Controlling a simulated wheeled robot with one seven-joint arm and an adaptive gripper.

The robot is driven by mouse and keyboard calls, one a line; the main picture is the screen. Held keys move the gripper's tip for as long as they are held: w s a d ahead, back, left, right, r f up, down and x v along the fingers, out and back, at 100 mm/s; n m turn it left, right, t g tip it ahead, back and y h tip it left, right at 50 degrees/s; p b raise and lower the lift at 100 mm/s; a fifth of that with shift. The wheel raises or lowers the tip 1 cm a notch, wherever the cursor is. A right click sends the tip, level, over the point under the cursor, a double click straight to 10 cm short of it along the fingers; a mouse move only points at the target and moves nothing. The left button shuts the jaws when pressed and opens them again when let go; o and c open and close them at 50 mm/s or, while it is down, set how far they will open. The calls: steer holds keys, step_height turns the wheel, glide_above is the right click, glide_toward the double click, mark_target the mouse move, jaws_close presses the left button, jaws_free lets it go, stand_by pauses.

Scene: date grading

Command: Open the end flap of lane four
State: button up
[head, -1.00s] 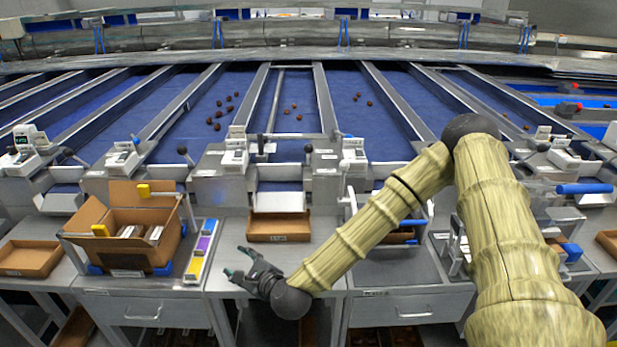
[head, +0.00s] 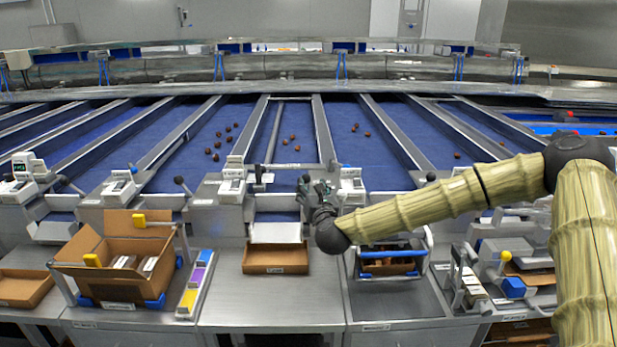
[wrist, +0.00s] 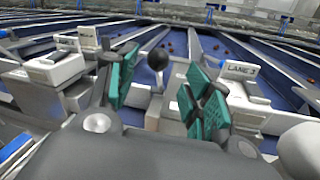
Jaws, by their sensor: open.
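My gripper (head: 314,188) is raised in front of the middle lane's end, just right of its pale sloping chute plate (head: 277,232). In the wrist view its two green-padded fingers (wrist: 163,88) are spread open and empty. A lever with a black ball knob (wrist: 158,60) stands upright in the gap between them, apart from both pads as far as I can tell. A unit labelled "LANE 3" (wrist: 240,70) is right of the fingers. Another unit (wrist: 58,66) stands on the left, its label not readable. In the head view my gripper mostly hides the lever.
A brown tray (head: 276,270) lies below the chute. An open carton (head: 115,292) stands left, beside a strip of coloured blocks (head: 194,285). A blue-handled frame (head: 392,254) stands right under my forearm. The bench front (head: 270,312) is clear. Several dates lie on the blue belts.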

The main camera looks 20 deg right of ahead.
mark_target(307, 180)
steer(key=w+p, duration=0.1)
steer(key=w, duration=0.4)
steer(key=shift+w+d+r+p, duration=0.1)
steer(key=shift+w+d+p, duration=0.05)
steer(key=shift+p, duration=0.25)
steer(key=shift+w+d, duration=0.1)
steer(key=shift+w, duration=0.75)
jaws_close()
